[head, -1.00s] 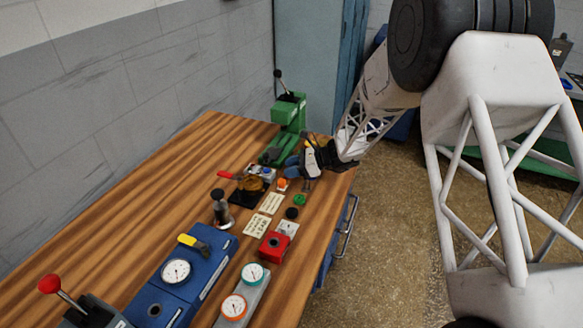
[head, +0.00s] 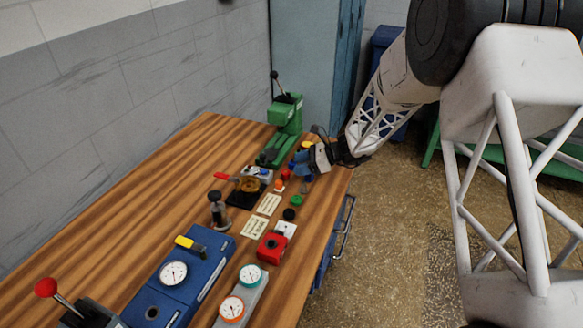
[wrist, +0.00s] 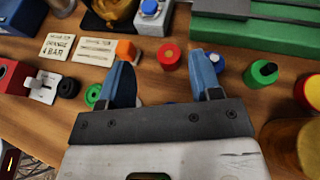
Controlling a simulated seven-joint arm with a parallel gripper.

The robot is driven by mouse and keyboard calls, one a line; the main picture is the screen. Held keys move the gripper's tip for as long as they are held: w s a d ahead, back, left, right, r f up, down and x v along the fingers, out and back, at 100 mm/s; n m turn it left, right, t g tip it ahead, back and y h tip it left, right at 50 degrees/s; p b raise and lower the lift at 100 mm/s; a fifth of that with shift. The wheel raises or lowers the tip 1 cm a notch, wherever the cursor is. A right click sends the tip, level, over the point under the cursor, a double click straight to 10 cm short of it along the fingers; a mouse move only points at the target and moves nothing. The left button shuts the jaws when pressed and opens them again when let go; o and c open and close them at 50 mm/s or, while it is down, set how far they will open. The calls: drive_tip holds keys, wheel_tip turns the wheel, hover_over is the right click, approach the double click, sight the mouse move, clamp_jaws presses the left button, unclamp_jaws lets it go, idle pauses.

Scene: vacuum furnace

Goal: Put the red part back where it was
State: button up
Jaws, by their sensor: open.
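A small red cylinder (wrist: 169,57) stands on the wooden bench. In the wrist view it appears between the two blue fingertips of my gripper (wrist: 161,63), with a gap on both sides. In the head view the red cylinder (head: 285,174) shows just left of my gripper (head: 298,171), near the bench's right edge. The jaws are open and hold nothing. I cannot tell how high the fingertips are above the bench.
An orange block (wrist: 125,50), a green ring (wrist: 93,95) and a green knob (wrist: 263,73) with a black top are close around. Two label plates (wrist: 93,51) lie to the left. A green press (head: 286,112) stands behind. The bench's left side (head: 150,185) is clear.

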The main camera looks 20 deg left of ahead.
drive_tip(key=v, duration=0.7)
drive_tip(key=shift+d+r, duration=0.15)
drive_tip(key=shift+d, duration=0.1)
drive_tip(key=shift+w, duration=0.15)
drive_tip(key=shift+r, duration=0.1)
idle(0.4)
drive_tip(key=s+d+r+n+t+h, duration=0.1)
drive_tip(key=s+d+r+n+h, duration=0.25)
drive_tip(key=s+d+r, duration=0.55)
drive_tip(key=s+d+r+n+t+h, duration=0.1)
drive_tip(key=s+d+r+n+h, duration=0.25)
drive_tip(key=s+d+r, duration=0.65)
drive_tip(key=s+d+n+t+h, duration=0.4)
drive_tip(key=s+d+n+h, duration=0.2)
drive_tip(key=s+d, duration=1.4)
drive_tip(key=s+n, duration=0.1)
drive_tip(key=s, duration=0.1)
drive_tip(key=shift+s+r+t, duration=0.25)
drive_tip(key=shift+s+t, duration=0.15)
drive_tip(key=shift+d, duration=0.15)
